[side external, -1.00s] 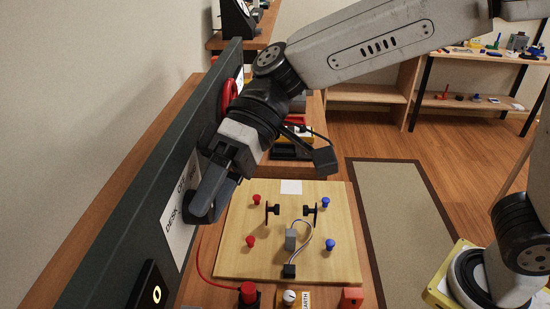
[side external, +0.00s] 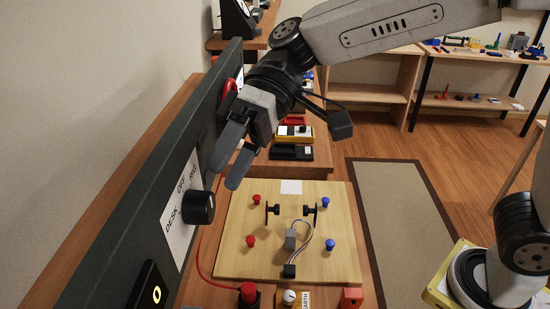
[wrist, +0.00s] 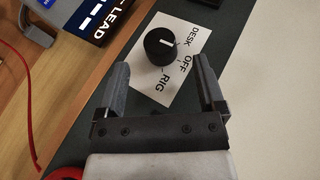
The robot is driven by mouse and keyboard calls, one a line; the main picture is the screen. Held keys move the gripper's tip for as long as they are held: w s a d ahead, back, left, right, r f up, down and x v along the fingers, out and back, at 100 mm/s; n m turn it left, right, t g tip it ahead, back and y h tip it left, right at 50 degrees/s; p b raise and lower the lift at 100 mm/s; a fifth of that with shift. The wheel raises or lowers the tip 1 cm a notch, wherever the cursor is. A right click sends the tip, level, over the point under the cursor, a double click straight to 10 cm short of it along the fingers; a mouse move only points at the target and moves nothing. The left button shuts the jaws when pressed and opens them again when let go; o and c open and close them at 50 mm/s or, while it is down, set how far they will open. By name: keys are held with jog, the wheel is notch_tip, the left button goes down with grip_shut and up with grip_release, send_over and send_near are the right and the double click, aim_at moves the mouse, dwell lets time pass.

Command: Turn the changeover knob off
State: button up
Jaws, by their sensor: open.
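The black round changeover knob (side external: 198,207) sits on a white label plate (side external: 177,222) on the dark upright panel. The plate reads DESK, OFF and RIG. In the wrist view the knob (wrist: 160,46) has a short white mark on its face, lying roughly sideways toward the right, where DESK and OFF are printed; which one it points at I cannot tell for certain. My gripper (side external: 225,173) is open and empty, up and slightly right of the knob, apart from it. In the wrist view the knob lies ahead of and between the two fingers (wrist: 163,72).
The dark panel (side external: 125,208) stands close along my gripper's left. A wooden board (side external: 235,262) with red and blue pegs lies below right.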

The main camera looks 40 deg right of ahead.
jog(key=shift+v, duration=1.65)
jog(key=s+d+f+m+t+h, duration=0.2)
jog(key=d+f+m+t+h, duration=0.4)
jog(key=d+f, duration=1.9)
jog(key=h, duration=0.5)
jog(key=shift+d, duration=0.4)
